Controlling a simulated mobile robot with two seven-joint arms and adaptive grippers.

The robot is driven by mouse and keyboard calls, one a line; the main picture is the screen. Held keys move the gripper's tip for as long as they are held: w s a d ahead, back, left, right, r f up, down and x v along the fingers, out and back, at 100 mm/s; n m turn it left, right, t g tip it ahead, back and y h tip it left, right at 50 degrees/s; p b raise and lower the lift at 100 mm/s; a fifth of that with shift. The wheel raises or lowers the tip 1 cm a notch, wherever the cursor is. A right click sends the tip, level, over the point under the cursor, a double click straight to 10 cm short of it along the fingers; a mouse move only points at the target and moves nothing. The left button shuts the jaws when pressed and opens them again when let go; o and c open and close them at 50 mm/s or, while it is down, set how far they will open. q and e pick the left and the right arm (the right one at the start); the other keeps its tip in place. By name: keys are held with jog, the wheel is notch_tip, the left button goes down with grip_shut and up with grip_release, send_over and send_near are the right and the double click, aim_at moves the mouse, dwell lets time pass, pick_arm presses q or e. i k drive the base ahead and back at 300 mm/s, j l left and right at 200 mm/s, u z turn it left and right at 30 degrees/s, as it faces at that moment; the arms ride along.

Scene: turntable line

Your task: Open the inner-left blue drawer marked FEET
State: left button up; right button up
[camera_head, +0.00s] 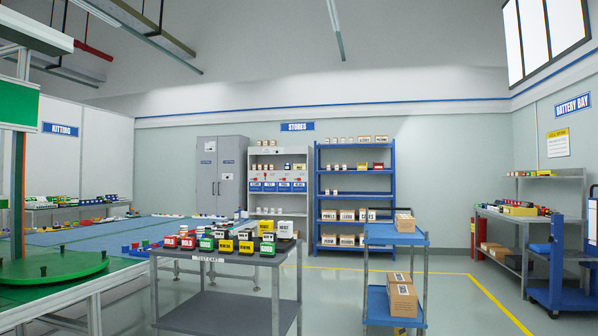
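A row of several small blue drawers (270,187) sits in the pale shelf unit against the back wall, left of the blue rack. They look closed, with white labels too small to read, so I cannot tell which is marked FEET. The inner-left one appears to be the second from the left. Neither of my grippers is in view.
A grey table (222,258) with several coloured labelled blocks stands in front, below the drawers. A blue cart (396,238) with cardboard boxes stands right of it. A green turntable (50,266) is at left. Floor is open at right.

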aim_at(267, 187)
jog(key=i+l+z, duration=0.25)
jog(key=i+z, duration=0.15)
jog(key=i, duration=0.25)
jog(key=i+z, duration=0.35)
jog(key=i, duration=0.3)
jog(key=i+z, duration=0.2)
jog(key=i, duration=0.65)
jog(key=i+j+z, duration=0.2)
jog(key=i, duration=0.6)
jog(key=i+l+z, duration=0.1)
jog(key=i+z, duration=0.25)
jog(key=i, duration=0.45)
jog(key=i+j+z, duration=0.1)
jog(key=i+z, duration=0.2)
jog(key=i, duration=0.5)
jog(key=i+u, duration=0.2)
jog(key=i, duration=0.6)
jog(key=i+l+u, duration=0.15)
jog(key=i, duration=0.65)
jog(key=i+u, duration=0.4)
jog(key=i, duration=0.35)
jog(key=i+l+u, duration=0.1)
jog(key=i+u, duration=0.3)
jog(key=i, duration=0.4)
jog(key=i+l+u, duration=0.2)
jog(key=i, duration=1.5)
